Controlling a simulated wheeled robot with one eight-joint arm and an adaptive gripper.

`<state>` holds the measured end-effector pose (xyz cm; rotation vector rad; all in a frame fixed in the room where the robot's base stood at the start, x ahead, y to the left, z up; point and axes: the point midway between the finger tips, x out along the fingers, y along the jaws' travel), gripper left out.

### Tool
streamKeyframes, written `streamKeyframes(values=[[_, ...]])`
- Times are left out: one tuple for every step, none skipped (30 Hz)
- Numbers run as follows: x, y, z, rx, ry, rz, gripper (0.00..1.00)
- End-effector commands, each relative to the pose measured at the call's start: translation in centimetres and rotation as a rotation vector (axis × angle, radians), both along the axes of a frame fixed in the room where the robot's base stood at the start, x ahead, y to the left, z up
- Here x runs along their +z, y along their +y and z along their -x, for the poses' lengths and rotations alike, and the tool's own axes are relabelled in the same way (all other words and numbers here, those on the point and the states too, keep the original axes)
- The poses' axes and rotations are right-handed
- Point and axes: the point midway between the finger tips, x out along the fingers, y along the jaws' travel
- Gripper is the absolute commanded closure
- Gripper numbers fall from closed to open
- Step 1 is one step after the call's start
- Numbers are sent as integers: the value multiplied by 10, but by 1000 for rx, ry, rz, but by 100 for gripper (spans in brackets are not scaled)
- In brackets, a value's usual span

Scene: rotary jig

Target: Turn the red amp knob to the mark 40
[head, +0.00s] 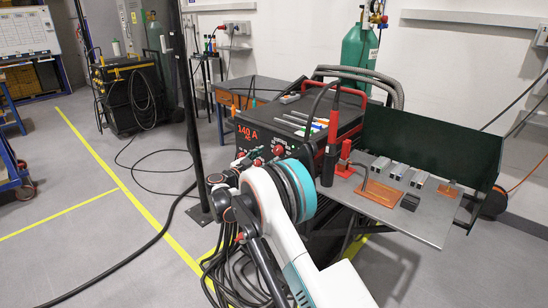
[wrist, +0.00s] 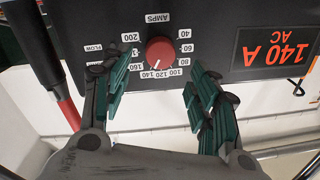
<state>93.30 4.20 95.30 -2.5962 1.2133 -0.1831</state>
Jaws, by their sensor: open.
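The red amp knob (wrist: 160,53) sits on the dark welder panel in the wrist view, which shows the panel upside down. Its white pointer line points at about the 140 mark (wrist: 152,75). The 40 mark (wrist: 185,33) is to the knob's upper right. My gripper (wrist: 158,66) is open, with one green-padded finger left of the knob and one right of it, both apart from it. In the head view, the red knob (head: 279,150) shows on the welder front, and my arm hides most of the gripper.
The welder's display (wrist: 278,48) reads 140 A. A red-and-black handle (wrist: 45,60) is at the left of the wrist view. In the head view, a metal side table (head: 435,225) holds blocks and copper plates, and a dark post (head: 197,120) stands left of the welder.

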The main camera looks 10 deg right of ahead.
Motion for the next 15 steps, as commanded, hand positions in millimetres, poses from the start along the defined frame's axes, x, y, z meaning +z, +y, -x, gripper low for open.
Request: streamKeyframes(values=[[-3,-9,-7,-1,0,0,45],[-3,-13,-10,-1,0,0,45],[-3,-18,-14,-2,0,0,45],[-2,-22,-17,-2,0,0,45],[-2,-25,-20,-1,0,0,45],[-2,-29,-24,0,0,0,45],[-2,-32,-26,0,0,0,45],[-2,-34,-28,0,0,0,45],[-1,-37,-31,-1,0,0,45],[-1,-38,-32,-1,0,0,45],[-1,-40,-33,0,0,0,45],[-1,-41,-35,0,0,0,45],[-1,-42,-35,0,1,-1,45],[0,-42,-36,0,1,-1,45],[0,-43,-36,1,0,-1,45]])
